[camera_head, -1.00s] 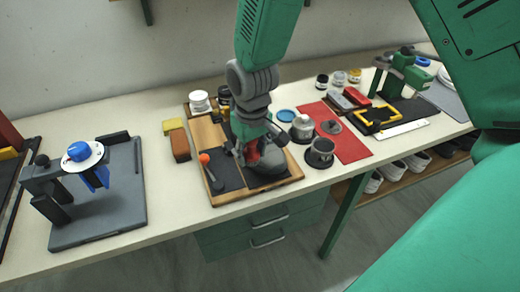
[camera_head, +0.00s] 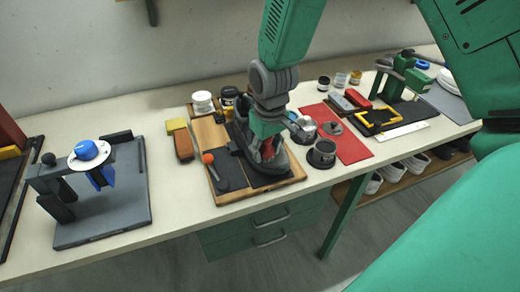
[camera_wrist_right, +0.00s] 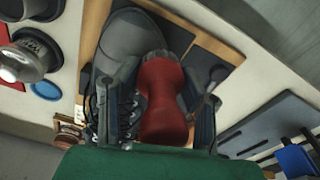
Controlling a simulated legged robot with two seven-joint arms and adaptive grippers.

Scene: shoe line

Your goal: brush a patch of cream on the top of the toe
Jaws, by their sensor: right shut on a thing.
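A dark grey laced shoe (camera_wrist_right: 130,35) stands on a board; its toe is at the top of the right wrist view and its laces are partly behind a gripper finger. In the head view the shoe (camera_head: 277,166) is mostly behind my right gripper (camera_head: 267,148). That gripper is shut on a red handle (camera_wrist_right: 163,100), seen between the two fingers in the right wrist view. My left gripper is not in view.
The wooden-edged board (camera_head: 266,193) holds an orange-tipped tool (camera_head: 211,166). A dark round pot (camera_head: 322,154) and a red mat (camera_head: 348,145) lie to the right. A yellow block (camera_head: 176,125) and a brown block (camera_head: 183,145) lie left. Bare table separates them from the grey stand (camera_head: 105,225).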

